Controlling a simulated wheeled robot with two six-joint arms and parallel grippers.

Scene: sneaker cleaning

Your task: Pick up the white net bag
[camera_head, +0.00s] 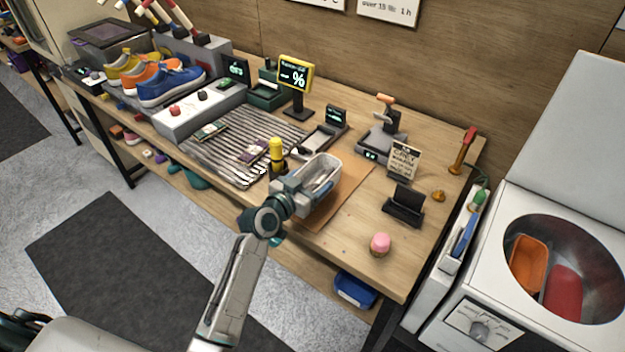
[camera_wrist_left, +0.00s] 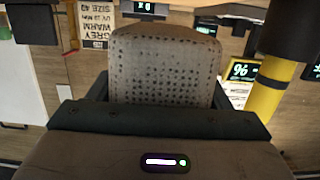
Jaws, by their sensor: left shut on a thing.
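The white net bag (camera_head: 322,172) is a pale, box-like piece at the end of my left gripper (camera_head: 303,186), over the front middle of the workbench. In the left wrist view the bag (camera_wrist_left: 165,68) shows as a greyish panel with rows of small dark holes, between the two dark jaws. The left gripper is shut on it. Whether the bag's underside touches the bench is hidden. My right gripper is in neither view.
A brown mat (camera_head: 350,205) lies under and right of the gripper. A yellow bottle (camera_head: 276,155) stands close on its left, beside a ribbed rack (camera_head: 215,140). A pink-topped jar (camera_head: 380,243) is at the front right. An open washer (camera_head: 530,275) stands further right.

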